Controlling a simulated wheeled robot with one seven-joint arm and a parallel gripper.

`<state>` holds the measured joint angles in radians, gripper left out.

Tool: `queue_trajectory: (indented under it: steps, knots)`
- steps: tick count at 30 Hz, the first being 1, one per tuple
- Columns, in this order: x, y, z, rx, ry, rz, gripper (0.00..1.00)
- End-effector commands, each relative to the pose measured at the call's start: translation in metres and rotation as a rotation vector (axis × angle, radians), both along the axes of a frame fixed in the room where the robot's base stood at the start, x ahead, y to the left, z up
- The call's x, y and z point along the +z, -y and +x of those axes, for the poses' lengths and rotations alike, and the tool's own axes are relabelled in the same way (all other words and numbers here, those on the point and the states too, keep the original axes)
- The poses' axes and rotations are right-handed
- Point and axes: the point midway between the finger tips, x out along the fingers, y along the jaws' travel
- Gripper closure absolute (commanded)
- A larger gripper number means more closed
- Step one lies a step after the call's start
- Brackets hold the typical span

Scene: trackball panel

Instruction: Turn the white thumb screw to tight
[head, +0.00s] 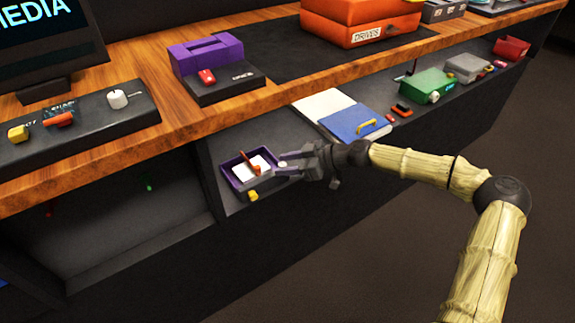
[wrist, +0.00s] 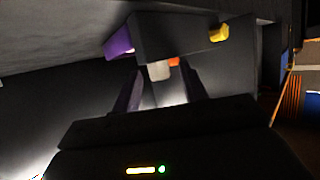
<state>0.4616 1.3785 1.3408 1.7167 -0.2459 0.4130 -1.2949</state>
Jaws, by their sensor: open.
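A small white knob, which looks like the white thumb screw (wrist: 159,71), sticks out from the dark side of a purple-and-black box (wrist: 170,38). In the head view, the box (head: 232,181) sits on the lower shelf, with a white top and an orange lever. My gripper (wrist: 162,75) is open, its two fingers on either side of the screw with a gap at each side. In the head view my gripper (head: 287,164) reaches the box from the right. I cannot tell how deep the screw sits between the fingers, or how it is turned.
A yellow knob (head: 253,196) sits on the box's front. A blue folder-like item (head: 357,122) lies right of my gripper, and a green box (head: 427,86) farther along. The wooden counter (head: 185,127) overhangs behind, carrying another white knob (head: 118,98) on a black panel.

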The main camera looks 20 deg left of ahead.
Motion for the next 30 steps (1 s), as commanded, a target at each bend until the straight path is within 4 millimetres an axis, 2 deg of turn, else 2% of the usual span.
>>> queue_trajectory:
  steps: [5, 9, 12, 23, 30]
  knots:
    - [0.0003, 0.0004, 0.0003, -0.001, 0.0, 0.0, 0.57]
    - [0.0003, 0.0005, 0.0002, 0.0, 0.0, 0.0, 0.85]
    - [0.0003, 0.0006, 0.0003, -0.001, 0.0, 0.0, 1.0]
    - [0.0007, 0.0012, 0.0003, -0.03, 0.001, -0.001, 1.0]
    - [0.0014, 0.0012, -0.0018, -0.115, 0.002, -0.001, 1.0]
